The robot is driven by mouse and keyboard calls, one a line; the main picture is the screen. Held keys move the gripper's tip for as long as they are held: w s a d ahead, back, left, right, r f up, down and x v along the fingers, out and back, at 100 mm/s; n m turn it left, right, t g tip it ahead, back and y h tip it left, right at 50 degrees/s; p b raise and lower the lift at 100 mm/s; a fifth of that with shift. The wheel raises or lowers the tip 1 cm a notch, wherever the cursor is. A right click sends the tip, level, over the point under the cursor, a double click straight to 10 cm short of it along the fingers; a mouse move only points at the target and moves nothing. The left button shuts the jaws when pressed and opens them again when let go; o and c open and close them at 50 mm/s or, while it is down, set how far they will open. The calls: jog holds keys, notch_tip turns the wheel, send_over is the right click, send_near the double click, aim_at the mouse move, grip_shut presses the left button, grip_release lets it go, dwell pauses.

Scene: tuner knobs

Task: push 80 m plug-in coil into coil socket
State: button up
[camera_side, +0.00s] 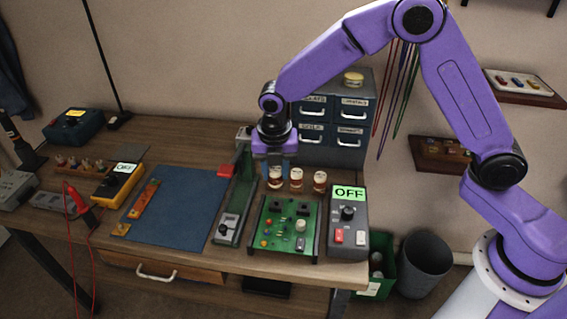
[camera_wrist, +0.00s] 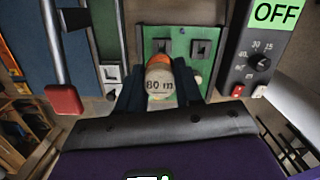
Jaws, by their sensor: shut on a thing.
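The 80 m plug-in coil (camera_wrist: 159,85) has a white top marked "80 m" and an orange-brown body. My gripper (camera_wrist: 159,92) is shut on it, with one dark finger on each side. In the side view my gripper (camera_side: 275,163) points down and the held coil (camera_side: 275,179) shows just below it, behind the green circuit board (camera_side: 268,239). Whether the coil touches the surface below cannot be told. The board has two dark square sockets, a left one (camera_side: 275,205) and a right one (camera_side: 303,209); which is the coil socket is not marked.
Two similar coils (camera_side: 296,178) (camera_side: 320,181) stand close to the right of the held one. A grey control box (camera_side: 348,240) with a green OFF display stands right of the board. A long green device with a red-ended lever (camera_side: 225,171) stands to the left. Drawers (camera_side: 335,125) stand behind.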

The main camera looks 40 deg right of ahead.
aim_at(276, 186)
jog(key=shift+f, duration=2.8)
jog(key=shift+f, duration=0.8)
dwell(0.4)
jog(key=o, duration=1.1)
jog(key=r, duration=0.5)
jog(key=s+r, duration=0.1)
jog(key=r, duration=0.5)
jog(key=a+r, duration=0.1)
jog(key=r, duration=0.5)
jog(key=shift+s+r, duration=0.2)
jog(key=shift+s, duration=0.2)
jog(key=s+d+m, duration=0.5)
jog(key=s, duration=0.5)
jog(key=s+d+m, duration=0.5)
jog(key=s+m, duration=0.1)
jog(key=s, duration=0.3)
jog(key=s+d+m+g+y, duration=0.1)
jog(key=s+d+m, duration=0.4)
jog(key=s, duration=0.5)
jog(key=shift+s+d+f+m, duration=0.1)
jog(key=shift+s+d+m, duration=0.2)
jog(key=shift+d, duration=0.15)
